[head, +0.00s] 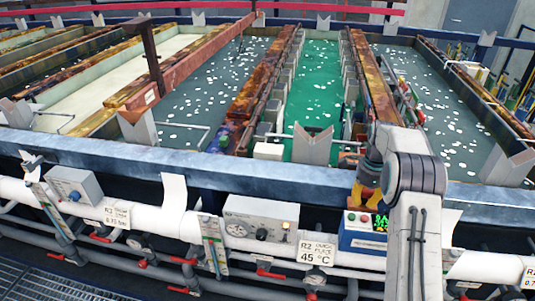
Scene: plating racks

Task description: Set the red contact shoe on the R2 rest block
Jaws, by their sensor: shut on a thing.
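A pale block (268,151) sits on the front rim left of the grey V-shaped rest block (312,146) at the green tank.
The control box (362,232) with a red button and green display is close below my gripper. A grey gauge box (260,220) and an R2 45 °C label (316,254) are on the front pipe. The blue-grey front rail (200,162) crosses the view.

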